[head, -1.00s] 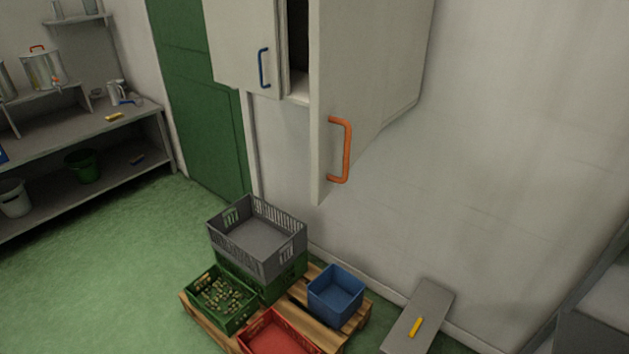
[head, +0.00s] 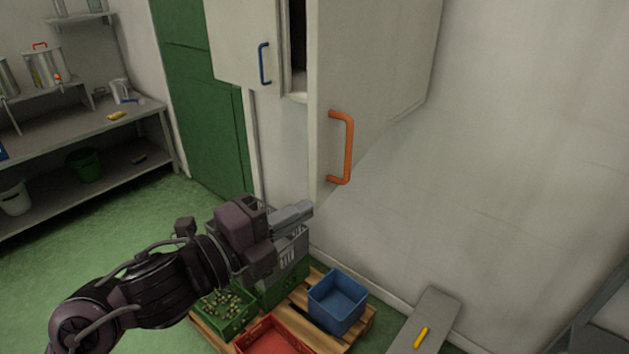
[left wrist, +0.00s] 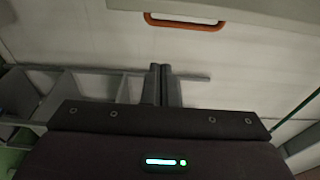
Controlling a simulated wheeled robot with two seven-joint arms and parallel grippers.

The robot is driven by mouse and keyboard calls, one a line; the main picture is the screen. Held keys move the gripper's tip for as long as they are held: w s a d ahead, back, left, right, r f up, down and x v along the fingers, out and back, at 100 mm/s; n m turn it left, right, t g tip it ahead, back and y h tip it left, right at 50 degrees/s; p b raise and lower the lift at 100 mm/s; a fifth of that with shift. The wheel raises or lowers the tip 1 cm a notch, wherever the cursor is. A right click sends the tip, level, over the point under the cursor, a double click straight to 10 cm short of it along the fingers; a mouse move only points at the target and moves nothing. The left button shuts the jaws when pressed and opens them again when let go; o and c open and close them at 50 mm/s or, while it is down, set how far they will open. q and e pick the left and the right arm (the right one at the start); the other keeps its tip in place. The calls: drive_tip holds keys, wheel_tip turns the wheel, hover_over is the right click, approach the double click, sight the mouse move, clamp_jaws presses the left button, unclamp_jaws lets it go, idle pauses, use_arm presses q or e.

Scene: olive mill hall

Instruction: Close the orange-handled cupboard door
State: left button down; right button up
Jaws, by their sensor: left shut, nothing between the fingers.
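The cupboard door (head: 375,80) with the orange handle (head: 347,148) stands open, swung out from the wall cupboard, with a dark gap showing at its left. My left gripper (head: 308,209) is shut and empty, just below the door's lower edge and lower left of the handle in the head view. In the left wrist view the shut fingers (left wrist: 162,70) point toward the wall, and the orange handle (left wrist: 186,22) shows above them at the top. I cannot tell how far the fingertips are from the door. My right gripper is not in view.
A neighbouring cupboard door (head: 240,40) with a blue handle is at the left. Below are a pallet with a blue crate (head: 338,300), a red crate (head: 270,338) and a green crate of olives (head: 222,314). A grey bench (head: 425,318) bears a yellow object. The right wall is bare.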

sight(316, 183)
use_arm(q)
drive_tip(key=p+x, duration=0.3)
drive_tip(key=x, duration=0.6)
drive_tip(key=a, duration=0.2)
drive_tip(key=w+a+p, duration=0.1)
drive_tip(key=a, duration=0.1)
drive_tip(key=shift+w, duration=0.15)
drive_tip(key=shift+d+f, duration=0.1)
